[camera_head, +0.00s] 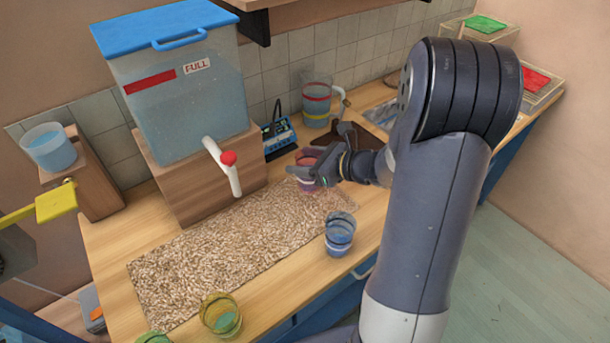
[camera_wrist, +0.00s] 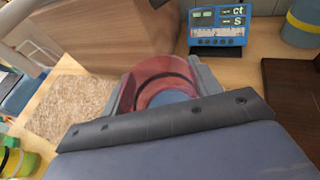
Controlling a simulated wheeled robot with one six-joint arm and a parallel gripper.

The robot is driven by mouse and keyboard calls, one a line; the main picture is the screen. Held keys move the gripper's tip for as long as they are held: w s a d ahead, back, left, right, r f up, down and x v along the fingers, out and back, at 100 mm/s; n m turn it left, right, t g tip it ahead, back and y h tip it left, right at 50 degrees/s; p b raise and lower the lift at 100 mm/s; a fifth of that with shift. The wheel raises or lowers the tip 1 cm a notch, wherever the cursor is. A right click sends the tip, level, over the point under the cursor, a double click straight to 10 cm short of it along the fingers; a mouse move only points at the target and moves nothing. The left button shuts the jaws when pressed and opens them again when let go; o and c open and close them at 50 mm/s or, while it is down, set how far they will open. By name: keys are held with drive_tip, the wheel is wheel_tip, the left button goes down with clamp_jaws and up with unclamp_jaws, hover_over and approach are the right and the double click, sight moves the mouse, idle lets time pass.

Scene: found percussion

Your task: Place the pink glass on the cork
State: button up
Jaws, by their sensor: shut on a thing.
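The pink glass (camera_head: 306,170) is upright between the fingers of my gripper (camera_head: 318,172), which is shut on it. In the wrist view the pink glass (camera_wrist: 160,84) sits between the two grey fingers (camera_wrist: 163,92). The cork (camera_head: 225,250) is a speckled brown mat lying on the wooden counter. The glass is at the far right end of the cork; whether it touches the mat or hangs just above it I cannot tell. The cork also shows in the wrist view (camera_wrist: 68,108), to the left of the glass.
A blue glass (camera_head: 339,233) stands by the cork's right edge, and a yellow-green glass (camera_head: 220,314) by its near edge. A large water tank (camera_head: 180,95) with a red-knobbed tap (camera_head: 228,158) stands behind. A blue meter (camera_head: 279,138) and a banded jug (camera_head: 317,103) are beyond the gripper.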

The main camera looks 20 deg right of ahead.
drive_tip(key=shift+f, duration=2.2)
drive_tip(key=shift+f, duration=0.2)
drive_tip(key=o, duration=1.3)
drive_tip(key=shift+r, duration=0.1)
drive_tip(key=shift+r, duration=0.25)
drive_tip(key=v, duration=1.2)
drive_tip(key=shift+f+b, duration=0.2)
drive_tip(key=shift+b, duration=0.25)
